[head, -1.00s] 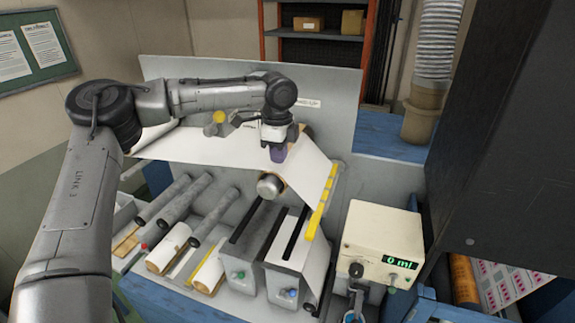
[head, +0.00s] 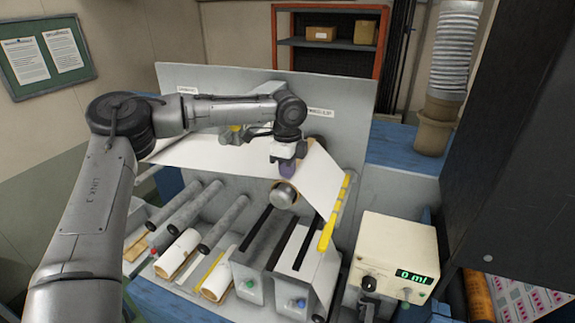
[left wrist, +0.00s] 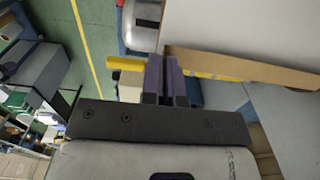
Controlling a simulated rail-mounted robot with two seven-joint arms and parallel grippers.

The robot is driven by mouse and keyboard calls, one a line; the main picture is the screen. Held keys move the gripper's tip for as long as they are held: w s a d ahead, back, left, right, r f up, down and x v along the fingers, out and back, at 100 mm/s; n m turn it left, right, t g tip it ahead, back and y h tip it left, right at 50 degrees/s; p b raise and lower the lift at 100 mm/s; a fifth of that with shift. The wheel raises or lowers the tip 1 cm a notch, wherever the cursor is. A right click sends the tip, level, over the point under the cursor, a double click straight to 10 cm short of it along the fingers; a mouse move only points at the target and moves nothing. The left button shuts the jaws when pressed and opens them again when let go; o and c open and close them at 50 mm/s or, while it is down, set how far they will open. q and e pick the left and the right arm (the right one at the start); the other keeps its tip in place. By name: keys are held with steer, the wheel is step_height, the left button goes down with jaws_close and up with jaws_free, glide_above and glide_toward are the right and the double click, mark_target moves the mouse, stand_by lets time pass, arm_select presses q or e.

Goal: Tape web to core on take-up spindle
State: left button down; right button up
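The white web (head: 215,152) spans the machine from the left and bends down at the right over a brown-edged core; its sheet (head: 318,182) hangs there. The round metal end of the spindle (head: 284,195) shows under it. My left gripper (head: 287,169) points down at the web just above the spindle end. In the left wrist view its two purple fingers (left wrist: 166,80) stand close together with a thin gap, beside the brown core edge (left wrist: 245,67). A yellow strip (left wrist: 126,63) shows left of the fingertips; whether they grip it is unclear. My right gripper is out of view.
Yellow pieces (head: 327,232) line the web's right side. Grey rollers (head: 222,222) and white rolls (head: 177,253) lie at the front left. A cream box (head: 397,245) reading "0 ml" stands at the right. A dark panel (head: 515,130) fills the far right.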

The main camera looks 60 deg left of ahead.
arm_select(q)
steer(key=shift+f, duration=0.65)
stand_by(0.7)
steer(key=c, duration=1.8)
jaws_free()
steer(key=o, duration=0.5)
steer(key=shift+r, duration=0.15)
